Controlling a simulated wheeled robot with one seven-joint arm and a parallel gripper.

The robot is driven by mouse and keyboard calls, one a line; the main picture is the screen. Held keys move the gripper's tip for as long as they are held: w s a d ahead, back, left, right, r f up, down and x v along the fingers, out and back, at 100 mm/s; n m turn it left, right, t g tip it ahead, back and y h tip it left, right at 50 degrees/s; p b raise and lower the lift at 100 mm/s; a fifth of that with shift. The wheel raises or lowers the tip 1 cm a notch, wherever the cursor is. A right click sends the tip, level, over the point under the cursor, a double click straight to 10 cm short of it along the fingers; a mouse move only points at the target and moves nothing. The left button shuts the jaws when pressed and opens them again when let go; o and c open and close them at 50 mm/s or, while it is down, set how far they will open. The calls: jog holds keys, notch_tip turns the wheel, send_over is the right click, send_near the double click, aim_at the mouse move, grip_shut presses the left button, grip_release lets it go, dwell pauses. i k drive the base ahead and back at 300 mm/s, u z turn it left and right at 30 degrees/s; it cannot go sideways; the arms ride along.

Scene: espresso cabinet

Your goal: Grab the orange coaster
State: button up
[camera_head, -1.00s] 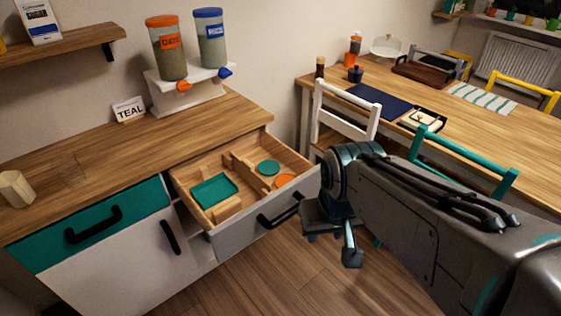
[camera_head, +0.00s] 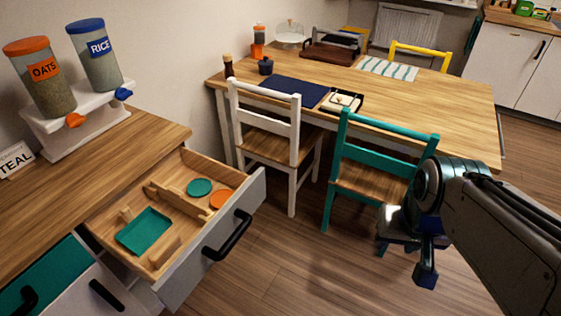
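The orange coaster (camera_head: 221,199) is a flat round disc lying in the front right part of the open drawer (camera_head: 254,194), close to the drawer's front panel. A teal round coaster (camera_head: 199,187) lies just to its left and behind it. My gripper (camera_head: 405,261) is well to the right of the drawer, over the floor and in front of the teal chair, pointing down. Its fingers look apart, with nothing seen between them.
The drawer also holds a teal square tray (camera_head: 144,232) and wooden dividers (camera_head: 178,199). A white chair (camera_head: 268,138) and a teal chair (camera_head: 372,173) stand at the dining table (camera_head: 440,108). Oats and rice dispensers stand on the counter (camera_head: 135,142). The floor before the drawer is clear.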

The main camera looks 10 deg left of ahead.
aim_at(219, 198)
jog(key=z, duration=0.35)
jog(key=i, duration=1.2)
jog(key=u, duration=2.15)
jog(key=i, duration=0.5)
